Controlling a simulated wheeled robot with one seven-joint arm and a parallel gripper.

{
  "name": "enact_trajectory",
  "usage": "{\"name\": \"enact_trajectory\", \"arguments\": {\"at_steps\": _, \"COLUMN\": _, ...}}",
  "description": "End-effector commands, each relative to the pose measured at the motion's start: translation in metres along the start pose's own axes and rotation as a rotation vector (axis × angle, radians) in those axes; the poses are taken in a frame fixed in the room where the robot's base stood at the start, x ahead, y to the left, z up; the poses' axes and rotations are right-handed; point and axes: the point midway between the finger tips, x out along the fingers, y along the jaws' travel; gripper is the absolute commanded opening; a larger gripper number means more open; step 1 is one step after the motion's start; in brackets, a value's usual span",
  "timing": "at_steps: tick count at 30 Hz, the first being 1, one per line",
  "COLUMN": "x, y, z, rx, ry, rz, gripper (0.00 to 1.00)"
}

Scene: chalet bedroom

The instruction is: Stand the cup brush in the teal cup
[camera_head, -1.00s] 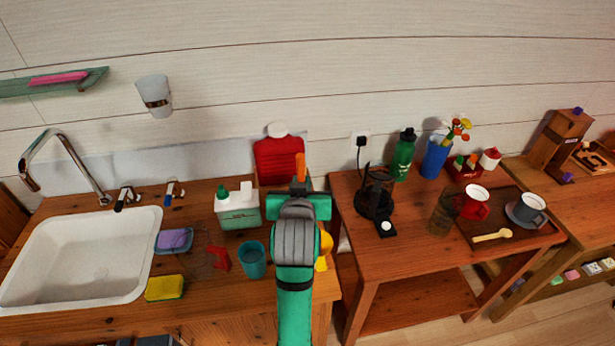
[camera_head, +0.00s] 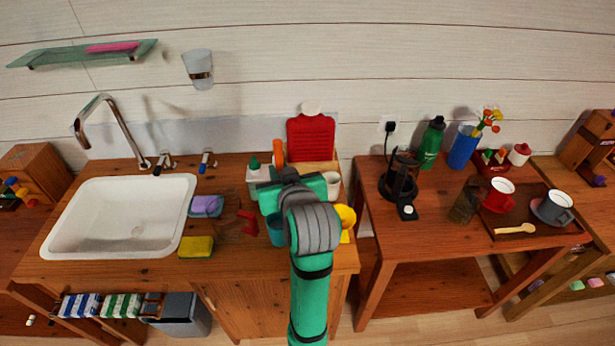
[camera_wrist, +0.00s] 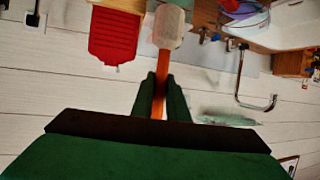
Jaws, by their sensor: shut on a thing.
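The cup brush has an orange handle (camera_head: 278,152) that sticks up above my gripper (camera_head: 292,188) in the head view. In the wrist view, which looks upside down, my gripper (camera_wrist: 160,95) is shut on the orange handle, and the pale brush head (camera_wrist: 168,27) extends beyond the fingers, pointing down in the room. The teal cup (camera_head: 275,229) stands on the wooden counter just left of my arm, partly hidden by it. The brush head is hidden in the head view, and I cannot tell its height over the cup.
A white-and-green bottle (camera_head: 258,175), a red board (camera_head: 311,138), a white cup (camera_head: 333,186) and a yellow item (camera_head: 346,216) crowd around my gripper. A red item (camera_head: 247,223) and a yellow sponge (camera_head: 196,247) lie left, near the sink (camera_head: 120,222).

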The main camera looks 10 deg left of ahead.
Motion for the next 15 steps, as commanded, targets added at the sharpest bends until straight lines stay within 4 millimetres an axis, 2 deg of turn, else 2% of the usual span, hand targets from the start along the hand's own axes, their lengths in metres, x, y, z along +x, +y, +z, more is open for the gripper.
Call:
{"name": "enact_trajectory", "arguments": {"at_steps": 3, "x": 0.001, "y": -0.013, "z": -0.004, "rx": -0.025, "ry": 0.000, "rz": -0.049, "gripper": 0.00}}
{"name": "enact_trajectory", "arguments": {"at_steps": 7, "x": 0.004, "y": -0.017, "z": 0.000, "rx": -0.031, "ry": -0.001, "rz": -0.063, "gripper": 0.00}}
{"name": "enact_trajectory", "arguments": {"at_steps": 15, "x": 0.013, "y": -0.020, "z": 0.023, "rx": -0.032, "ry": -0.003, "rz": -0.066, "gripper": 0.00}}
